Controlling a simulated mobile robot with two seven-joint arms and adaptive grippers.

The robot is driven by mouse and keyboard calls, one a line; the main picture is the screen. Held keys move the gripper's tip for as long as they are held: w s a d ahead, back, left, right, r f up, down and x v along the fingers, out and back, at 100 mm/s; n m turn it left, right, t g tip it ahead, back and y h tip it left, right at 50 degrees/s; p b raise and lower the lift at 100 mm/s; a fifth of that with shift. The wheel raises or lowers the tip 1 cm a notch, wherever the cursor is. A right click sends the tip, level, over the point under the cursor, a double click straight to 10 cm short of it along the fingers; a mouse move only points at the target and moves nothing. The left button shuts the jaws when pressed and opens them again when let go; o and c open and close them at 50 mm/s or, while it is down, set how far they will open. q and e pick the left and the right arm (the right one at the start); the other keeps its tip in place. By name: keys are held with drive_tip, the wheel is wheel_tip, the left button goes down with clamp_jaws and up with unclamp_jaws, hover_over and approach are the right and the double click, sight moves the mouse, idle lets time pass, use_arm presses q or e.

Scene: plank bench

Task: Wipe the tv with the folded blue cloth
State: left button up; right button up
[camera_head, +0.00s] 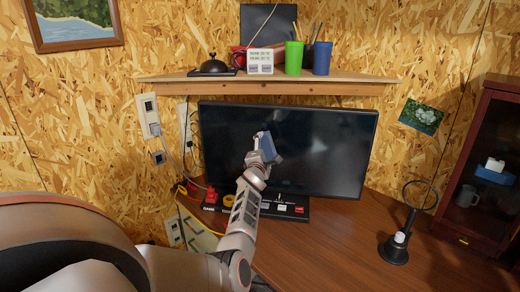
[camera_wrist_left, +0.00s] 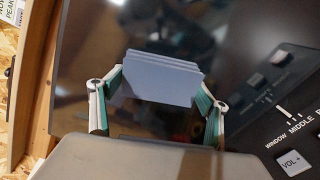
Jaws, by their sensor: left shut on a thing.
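The tv (camera_head: 325,150) is a wide black screen standing on the brown desk under a wooden shelf; its dark surface also fills much of the left wrist view (camera_wrist_left: 235,35). My left gripper (camera_head: 263,157) is in front of the screen, left of its middle. It is shut on the folded blue cloth (camera_head: 268,143). In the left wrist view the cloth (camera_wrist_left: 162,78) shows as flat stacked layers between the two fingers, its far edge towards the screen. I cannot tell whether the cloth touches the screen. My right gripper is not in view.
A black panel with buttons (camera_head: 285,211) lies below the screen. The shelf (camera_head: 270,88) above holds a bell, a clock and two cups. A black ring stand (camera_head: 394,250) and a dark cabinet (camera_head: 480,170) are at right. Bare desk (camera_head: 335,245) lies in front.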

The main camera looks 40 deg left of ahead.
use_arm(q)
drive_tip(key=shift+a+r, duration=0.1)
drive_tip(key=shift+r, duration=0.05)
drive_tip(key=shift+a, duration=0.15)
drive_tip(key=shift+s+a, duration=1)
drive_tip(key=shift+a, duration=0.65)
drive_tip(key=shift+s+a, duration=1.05)
drive_tip(key=shift+a, duration=0.65)
drive_tip(key=shift+s+a, duration=1)
drive_tip(key=shift+a, duration=0.65)
drive_tip(key=shift+s+d, duration=0.35)
drive_tip(key=shift+s, duration=0.1)
drive_tip(key=shift+v, duration=2.45)
drive_tip(key=shift+v, duration=1.5)
